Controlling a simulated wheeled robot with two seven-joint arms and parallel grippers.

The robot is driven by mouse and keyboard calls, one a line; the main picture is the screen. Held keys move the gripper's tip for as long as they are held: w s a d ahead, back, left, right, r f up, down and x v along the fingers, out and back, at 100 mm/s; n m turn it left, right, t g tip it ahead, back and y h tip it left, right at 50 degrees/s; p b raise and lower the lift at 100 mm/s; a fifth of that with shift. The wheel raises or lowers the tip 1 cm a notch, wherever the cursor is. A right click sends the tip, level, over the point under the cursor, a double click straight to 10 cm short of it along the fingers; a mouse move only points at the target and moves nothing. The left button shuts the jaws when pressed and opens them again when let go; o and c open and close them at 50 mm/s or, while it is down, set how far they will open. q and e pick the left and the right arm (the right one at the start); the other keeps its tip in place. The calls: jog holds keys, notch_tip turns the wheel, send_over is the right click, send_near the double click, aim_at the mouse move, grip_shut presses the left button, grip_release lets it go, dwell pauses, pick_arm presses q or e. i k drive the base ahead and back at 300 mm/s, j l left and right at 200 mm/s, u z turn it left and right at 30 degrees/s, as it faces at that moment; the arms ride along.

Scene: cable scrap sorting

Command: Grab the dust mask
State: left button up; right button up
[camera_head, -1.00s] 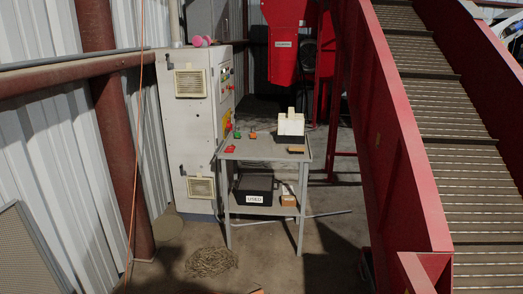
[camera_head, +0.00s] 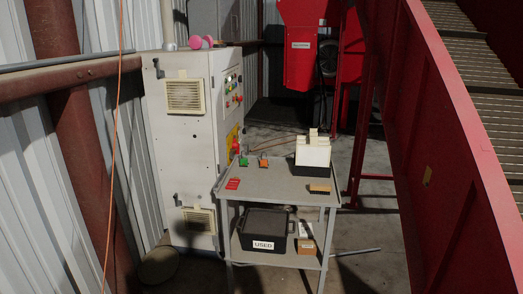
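No dust mask can be made out for certain. A white box with a dark base (camera_head: 313,156) stands on the top shelf of the grey cart (camera_head: 262,184), at its back right. Pale pieces stick up from the box's top; I cannot tell whether they are masks. A pink and grey object (camera_head: 201,42) lies on top of the grey cabinet; it is too small to identify surely. Neither of my grippers is in view.
Small red, green and orange items and a tan block (camera_head: 319,188) lie on the cart top. A black case labelled USED (camera_head: 263,231) and a small brown box (camera_head: 306,246) sit below. The cabinet (camera_head: 180,140) stands left; a red conveyor (camera_head: 450,150) blocks the right.

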aim_at(195, 41)
jog(key=i, duration=0.55)
jog(key=i+l+u, duration=0.1)
jog(key=i, duration=0.4)
